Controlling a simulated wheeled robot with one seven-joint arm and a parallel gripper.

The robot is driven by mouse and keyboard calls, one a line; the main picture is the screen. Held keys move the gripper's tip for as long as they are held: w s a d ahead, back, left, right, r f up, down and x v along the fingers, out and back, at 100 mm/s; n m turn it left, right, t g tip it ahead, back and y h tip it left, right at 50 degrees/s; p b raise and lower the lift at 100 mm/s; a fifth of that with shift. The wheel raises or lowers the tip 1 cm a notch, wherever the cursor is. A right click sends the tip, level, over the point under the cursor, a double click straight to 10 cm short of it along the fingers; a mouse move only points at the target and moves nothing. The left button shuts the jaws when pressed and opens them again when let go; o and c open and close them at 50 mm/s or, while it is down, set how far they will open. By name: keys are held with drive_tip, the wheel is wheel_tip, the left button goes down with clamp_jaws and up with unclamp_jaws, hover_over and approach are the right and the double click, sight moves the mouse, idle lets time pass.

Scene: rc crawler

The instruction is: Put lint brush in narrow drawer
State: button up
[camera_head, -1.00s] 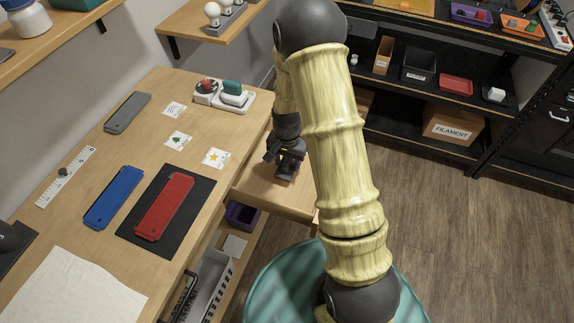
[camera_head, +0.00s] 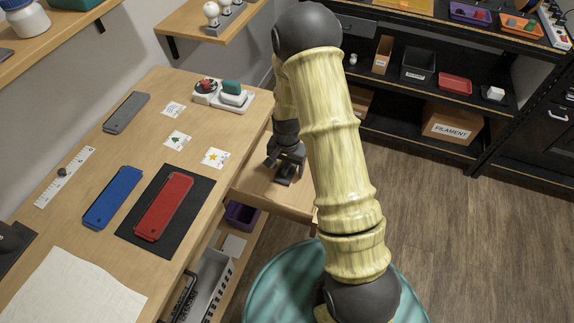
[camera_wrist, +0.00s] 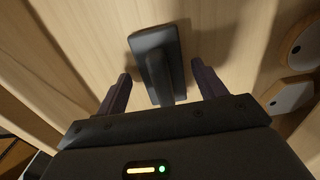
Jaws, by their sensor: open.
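A dark grey lint brush (camera_wrist: 155,52), with a rectangular head and a short handle, lies on pale wood in the wrist view. My gripper (camera_wrist: 161,70) is open, with one finger on each side of the brush and a visible gap to each. In the head view my gripper (camera_head: 287,168) points down over an open wooden drawer (camera_head: 262,186) at the desk's right side. The brush cannot be told apart from the gripper there. My arm hides the drawer's right part. I cannot tell whether this is the narrow drawer.
Two pale-faced round or angular objects (camera_wrist: 290,94) sit right of the gripper in the wrist view. Below the drawer are a purple bin (camera_head: 241,215) and a grey basket (camera_head: 211,285). The desk (camera_head: 150,95) holds red and blue cases. Shelves stand behind.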

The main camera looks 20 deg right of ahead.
sight(287, 165)
wheel_tip(287, 165, up, 12)
idle(0.5)
drive_tip(key=shift+r, duration=0.1)
drive_tip(key=s+r+n+t, duration=0.2)
drive_tip(key=s+r+n, duration=0.5)
drive_tip(key=s, duration=0.7)
drive_tip(key=shift+r+t, duration=0.3)
drive_tip(key=shift+r, duration=0.35)
